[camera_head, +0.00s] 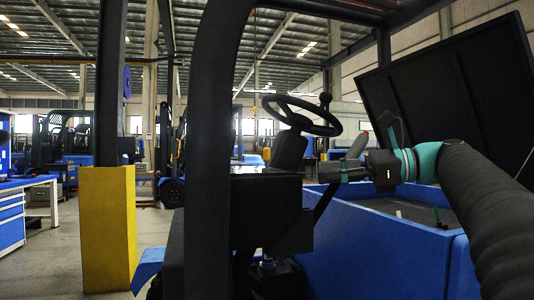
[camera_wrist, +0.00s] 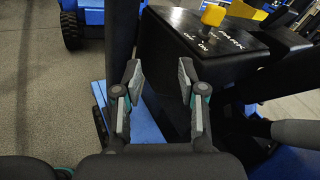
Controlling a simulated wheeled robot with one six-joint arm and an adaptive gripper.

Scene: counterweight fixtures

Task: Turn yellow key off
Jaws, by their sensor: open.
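A yellow key (camera_wrist: 214,14) stands on top of a dark console (camera_wrist: 180,38) at the upper edge of the wrist view. White lettering on the console beside it appears to read ON, OFF and PARK. The console (camera_head: 265,195) also shows in the head view, below the steering wheel. My gripper (camera_wrist: 158,82) is open and empty, with its two fingers apart in front of the console's near side. The key is beyond the fingertips, up and to the right, apart from them. In the head view my gripper (camera_head: 330,172) is just right of the console.
A second yellow part (camera_wrist: 246,10) is right of the key. A steering wheel (camera_head: 302,114) rises above the console. A dark post (camera_head: 208,150) stands left of it. Blue bodywork (camera_head: 375,250) lies below my arm, and a raised dark cover (camera_head: 450,90) stands behind.

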